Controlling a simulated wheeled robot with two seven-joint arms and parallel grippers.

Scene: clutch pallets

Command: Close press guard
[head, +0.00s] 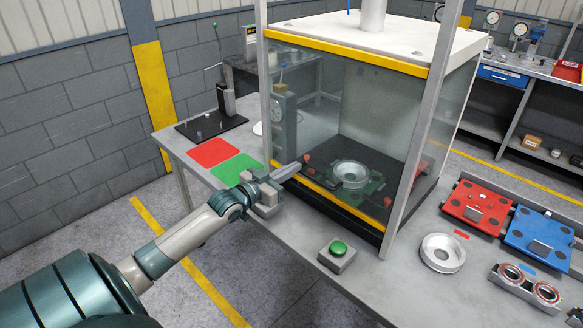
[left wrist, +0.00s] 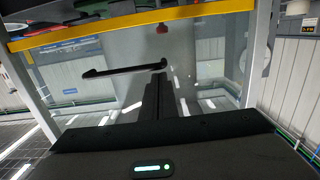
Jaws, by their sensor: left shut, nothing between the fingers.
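The press guard (head: 365,120) is a clear front panel on the press enclosure. One yellow bar (head: 345,52) runs along the top, and another yellow bar (head: 332,204) lies low along the front, just above the dark base. My left gripper (head: 291,170) is shut and empty at the lower left of the guard, close to the low yellow bar. I cannot tell whether it touches. In the left wrist view, a yellow bar (left wrist: 130,26) crosses the top and my left fingers (left wrist: 167,97) point towards it. A thin dark bar (left wrist: 123,70) also shows there.
A metal ring part (head: 350,174) sits inside the press. A green button box (head: 338,251) and another ring (head: 442,252) stand on the bench in front. Red and blue pallets (head: 478,204) lie at the right. Red and green mats (head: 216,152) lie at the left.

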